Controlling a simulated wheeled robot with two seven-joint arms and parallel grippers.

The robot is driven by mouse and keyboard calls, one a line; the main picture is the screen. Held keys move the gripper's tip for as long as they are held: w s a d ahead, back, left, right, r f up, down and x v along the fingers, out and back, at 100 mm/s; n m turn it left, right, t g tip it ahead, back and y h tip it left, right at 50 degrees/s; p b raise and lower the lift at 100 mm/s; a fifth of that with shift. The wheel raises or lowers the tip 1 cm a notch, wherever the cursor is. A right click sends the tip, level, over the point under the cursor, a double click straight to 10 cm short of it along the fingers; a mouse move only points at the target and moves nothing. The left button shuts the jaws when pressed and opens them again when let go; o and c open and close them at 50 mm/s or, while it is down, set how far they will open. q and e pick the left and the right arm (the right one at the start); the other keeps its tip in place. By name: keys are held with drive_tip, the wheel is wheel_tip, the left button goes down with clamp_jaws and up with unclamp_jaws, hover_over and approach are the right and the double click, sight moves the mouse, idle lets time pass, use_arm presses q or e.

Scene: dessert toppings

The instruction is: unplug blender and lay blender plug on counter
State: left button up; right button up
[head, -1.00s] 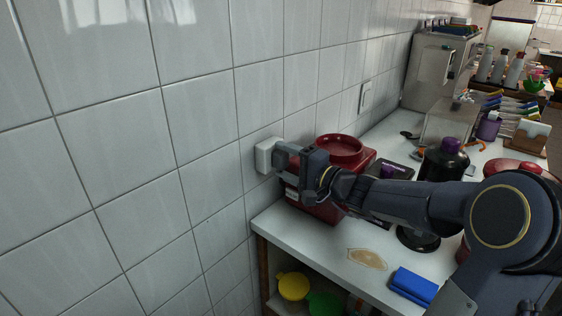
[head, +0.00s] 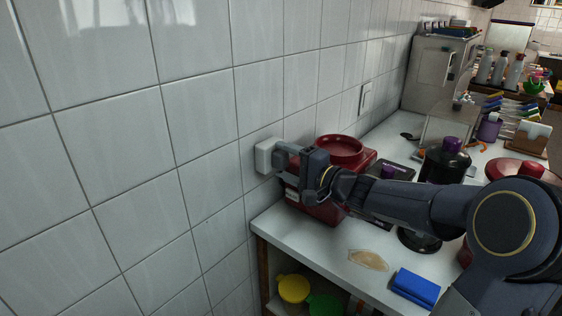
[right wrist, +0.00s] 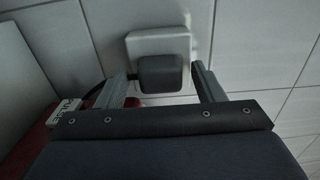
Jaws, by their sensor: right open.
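The blender plug (right wrist: 160,73) is a dark block seated on a white wall outlet (right wrist: 150,46). The outlet also shows in the head view (head: 264,156). My right gripper (right wrist: 166,84) is open, with one finger on each side of the plug and a visible gap at the right finger. In the head view it also shows at the outlet (head: 281,157), where its fingers hide the plug. A dark cord leaves the plug toward the left in the wrist view. The red blender base (head: 342,150) stands on the counter (head: 315,243), partly behind my gripper. My left gripper is not in view.
A tan stain-like patch (head: 368,260) and a blue sponge-like block (head: 415,287) lie on the near counter. A dark bottle (head: 446,160) with a purple top stands behind my forearm. The counter's front-left corner is clear.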

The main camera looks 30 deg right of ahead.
drive_tip(key=c, duration=1.3)
drive_tip(key=b+v, duration=0.1)
drive_tip(key=v, duration=0.5)
idle(0.3)
idle(0.4)
drive_tip(key=s+g+h+p, duration=0.1)
drive_tip(key=g+p, duration=0.1)
drive_tip(key=p, duration=0.3)
drive_tip(key=s+g+p, duration=0.1)
drive_tip(key=g+p, duration=0.1)
drive_tip(key=p, duration=0.4)
drive_tip(key=s+g+h+p, duration=0.1)
drive_tip(key=g+p, duration=0.1)
drive_tip(key=p, duration=0.4)
drive_tip(key=shift+d+h, duration=0.1)
drive_tip(key=shift+h, duration=0.2)
idle(0.3)
drive_tip(key=shift+s, duration=0.1)
